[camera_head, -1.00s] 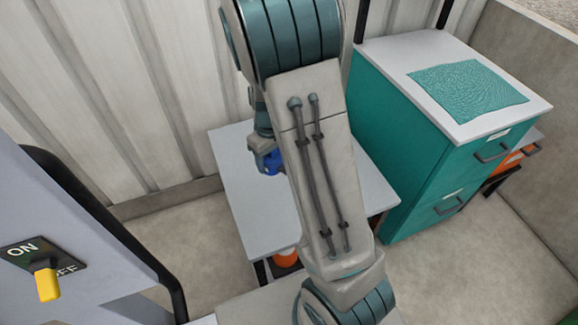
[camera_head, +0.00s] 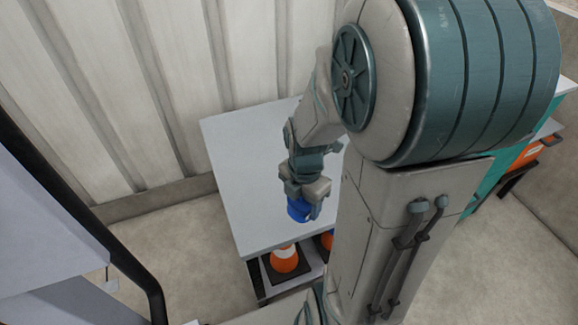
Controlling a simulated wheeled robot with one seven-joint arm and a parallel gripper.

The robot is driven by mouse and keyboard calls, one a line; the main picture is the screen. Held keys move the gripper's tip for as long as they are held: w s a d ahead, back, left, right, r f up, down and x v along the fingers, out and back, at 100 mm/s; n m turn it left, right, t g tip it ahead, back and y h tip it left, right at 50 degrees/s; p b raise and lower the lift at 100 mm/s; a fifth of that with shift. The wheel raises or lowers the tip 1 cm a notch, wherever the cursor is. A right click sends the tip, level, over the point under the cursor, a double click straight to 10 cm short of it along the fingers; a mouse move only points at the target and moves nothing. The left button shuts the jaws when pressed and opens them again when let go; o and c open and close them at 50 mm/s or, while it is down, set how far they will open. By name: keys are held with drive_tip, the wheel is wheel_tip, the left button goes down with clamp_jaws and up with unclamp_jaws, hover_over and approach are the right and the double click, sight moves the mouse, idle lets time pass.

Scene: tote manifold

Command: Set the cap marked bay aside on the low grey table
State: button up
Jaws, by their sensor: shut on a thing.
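My gripper (camera_head: 305,203) is shut on a blue cap (camera_head: 298,209). The cap hangs below the jaws, over the near part of the low grey table (camera_head: 238,165). I cannot tell whether the cap touches the tabletop. No marking on the cap can be read from here. My arm hides the right part of the table.
Orange and white cones (camera_head: 285,260) stand on the shelf under the tabletop. A teal cabinet (camera_head: 492,186) is at the right, mostly behind my arm. A ribbed wall (camera_head: 160,80) rises behind the table. The table's left part is bare.

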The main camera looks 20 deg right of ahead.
drive_tip(key=b, duration=0.3)
hover_over(270, 209)
wheel_tip(270, 209, down, 7)
drive_tip(key=shift+r, duration=0.1)
drive_tip(key=shift+a+f+b, duration=0.1)
drive_tip(key=shift+f+b, duration=0.75)
drive_tip(key=shift+f, duration=1.15)
drive_tip(key=shift+f, duration=0.1)
drive_tip(key=o, duration=1.1)
